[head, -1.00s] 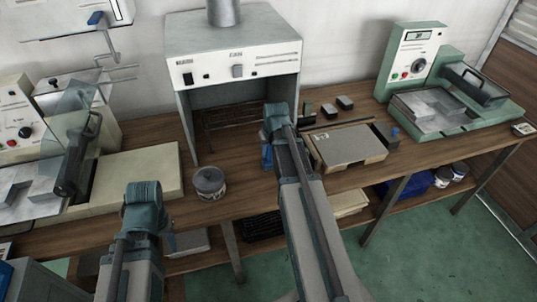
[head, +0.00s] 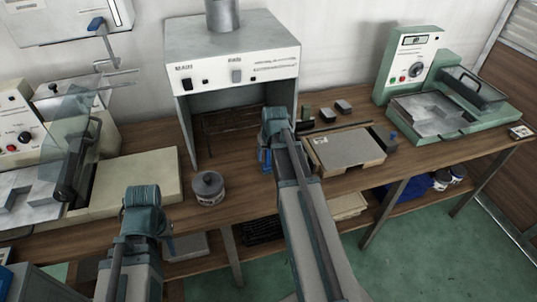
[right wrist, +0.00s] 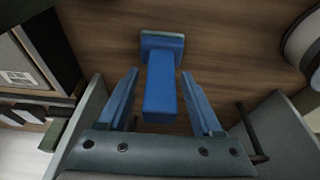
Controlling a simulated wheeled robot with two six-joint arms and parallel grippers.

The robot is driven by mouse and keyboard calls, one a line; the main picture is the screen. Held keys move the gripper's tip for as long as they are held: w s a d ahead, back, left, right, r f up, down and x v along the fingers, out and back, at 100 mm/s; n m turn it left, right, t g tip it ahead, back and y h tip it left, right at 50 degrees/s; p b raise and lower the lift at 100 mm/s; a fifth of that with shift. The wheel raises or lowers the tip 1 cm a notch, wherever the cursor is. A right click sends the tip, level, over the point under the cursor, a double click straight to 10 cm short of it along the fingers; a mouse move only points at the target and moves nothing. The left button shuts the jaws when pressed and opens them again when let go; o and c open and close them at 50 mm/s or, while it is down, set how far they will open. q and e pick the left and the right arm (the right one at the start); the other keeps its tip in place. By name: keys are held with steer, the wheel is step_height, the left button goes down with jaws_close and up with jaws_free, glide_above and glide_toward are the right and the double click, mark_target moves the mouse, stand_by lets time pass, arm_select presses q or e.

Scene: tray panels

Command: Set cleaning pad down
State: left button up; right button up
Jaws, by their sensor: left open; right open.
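The cleaning pad is in the right wrist view, with a blue handle (right wrist: 160,85) and a wider pale-edged head at its far end, against the wooden bench. Whether it rests fully on the wood I cannot tell. My right gripper (right wrist: 160,103) is open, its two blue fingers on either side of the handle with gaps showing. In the head view my right gripper (head: 265,160) is low over the bench in front of the hood, mostly hidden by my arm. My left gripper (head: 168,243) is open and partly hidden, at the bench's front edge.
The open-fronted hood (head: 233,65) stands behind. A green machine (head: 430,110) is at right; a cream machine (head: 125,180) is at left.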

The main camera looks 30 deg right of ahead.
steer(key=p+v, duration=1)
steer(key=v, duration=0.1)
steer(key=shift+r, duration=0.3)
steer(key=s+a+n+g, duration=0.1)
steer(key=s+a, duration=0.3)
steer(key=a, duration=0.6)
steer(key=s+a+n+g, duration=0.1)
steer(key=s+a+n, duration=0.2)
steer(key=a, duration=0.6)
steer(key=s+a+n+g, duration=0.1)
steer(key=s+a+n, duration=0.1)
steer(key=s+a, duration=0.4)
steer(key=a, duration=0.4)
steer(key=shift+s+a+f+g+h, duration=0.3)
steer(key=shift+s+a+f, duration=0.05)
steer(key=shift+f, duration=0.05)
steer(key=shift+n, duration=0.3)
